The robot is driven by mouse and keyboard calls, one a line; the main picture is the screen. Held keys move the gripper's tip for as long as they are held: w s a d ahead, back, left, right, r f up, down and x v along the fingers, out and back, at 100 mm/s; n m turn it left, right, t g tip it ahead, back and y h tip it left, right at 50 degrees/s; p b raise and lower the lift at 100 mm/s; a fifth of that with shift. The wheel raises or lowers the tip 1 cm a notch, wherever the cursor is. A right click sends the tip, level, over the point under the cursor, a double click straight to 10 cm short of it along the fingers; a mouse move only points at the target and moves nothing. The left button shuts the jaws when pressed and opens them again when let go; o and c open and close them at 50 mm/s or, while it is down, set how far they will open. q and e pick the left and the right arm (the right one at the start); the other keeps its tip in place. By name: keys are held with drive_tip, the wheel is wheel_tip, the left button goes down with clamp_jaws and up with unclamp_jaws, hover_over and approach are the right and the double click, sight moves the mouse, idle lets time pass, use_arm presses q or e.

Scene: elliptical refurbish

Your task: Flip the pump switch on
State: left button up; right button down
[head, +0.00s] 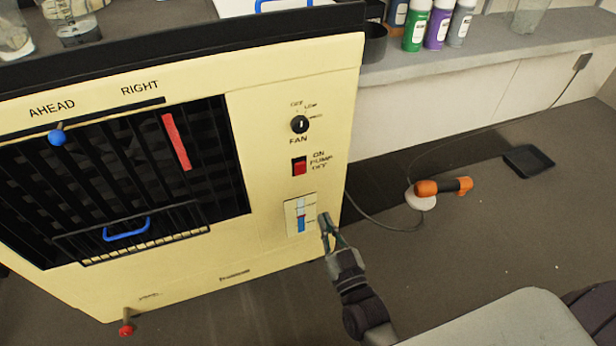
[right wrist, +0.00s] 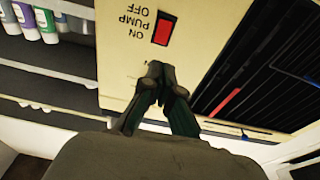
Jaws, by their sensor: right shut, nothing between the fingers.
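The pump switch (head: 299,166) is a red rocker in a black frame on the cream panel (head: 270,90) of the machine, beside the words ON, PUMP and OFF. It also shows in the right wrist view (right wrist: 164,30), upside down. My right gripper (head: 324,216) is shut and empty, below and to the right of the switch in the head view, near the panel's right edge. In the right wrist view the fingertips (right wrist: 160,70) point toward the panel, apart from the switch in the picture. Whether they touch the panel cannot be told. My left gripper is not in view.
A black fan knob (head: 300,124) sits above the switch and a level gauge (head: 300,214) below it. A dark grille (head: 120,170) with a blue handle (head: 127,229) fills the panel's left. An orange-handled tool (head: 443,187) lies on the floor at right. Bottles (head: 416,25) stand on a shelf behind.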

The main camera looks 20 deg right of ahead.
sight(302, 166)
drive_tip(key=shift+w, duration=0.15)
